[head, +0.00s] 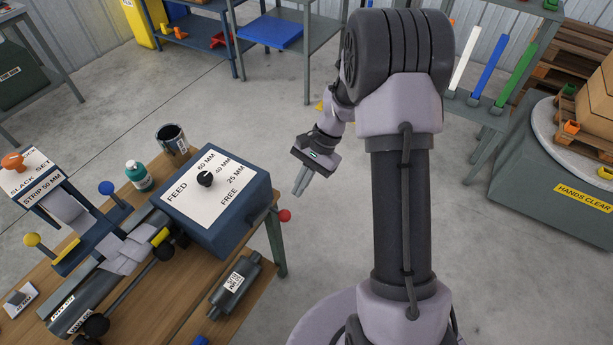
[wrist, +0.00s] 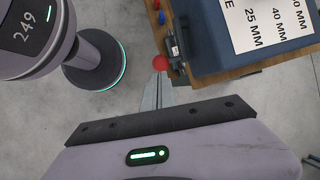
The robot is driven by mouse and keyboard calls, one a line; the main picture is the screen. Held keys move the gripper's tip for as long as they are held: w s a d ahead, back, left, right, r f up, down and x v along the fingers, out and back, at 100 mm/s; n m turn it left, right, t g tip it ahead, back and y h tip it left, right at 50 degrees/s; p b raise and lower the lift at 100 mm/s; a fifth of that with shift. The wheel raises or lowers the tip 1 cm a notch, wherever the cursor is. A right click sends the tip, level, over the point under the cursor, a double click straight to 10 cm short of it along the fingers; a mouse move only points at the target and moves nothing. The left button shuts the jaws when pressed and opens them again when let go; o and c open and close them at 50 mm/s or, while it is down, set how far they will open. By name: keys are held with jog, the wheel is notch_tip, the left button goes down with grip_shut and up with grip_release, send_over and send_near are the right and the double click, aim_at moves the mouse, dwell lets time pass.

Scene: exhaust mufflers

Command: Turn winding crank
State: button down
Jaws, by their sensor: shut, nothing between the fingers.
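A blue-grey feed box (head: 217,203) stands at the right end of the wooden bench, with a black selector knob (head: 205,179) on its labelled top. A red ball (head: 284,215) sticks out past the box's right side on a short dark arm; it looks like the winding crank's handle. It also shows in the wrist view (wrist: 160,62), just beyond my fingertips. My gripper (head: 300,188) is shut and empty, above and beyond the red ball in the head view. The fingers (wrist: 157,88) point toward the ball; I cannot tell the gap, but no grip shows.
A dark muffler (head: 235,285) lies on the bench (head: 180,318) in front of the box. A teal bottle (head: 138,176) and a dark can (head: 172,139) stand behind it. A turntable with boxes (head: 586,140) is at far right. Open floor lies beyond the bench.

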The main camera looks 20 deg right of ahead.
aim_at(287, 212)
jog(key=b+x, duration=0.2)
jog(key=x, duration=0.4)
jog(key=shift+a+f, duration=0.15)
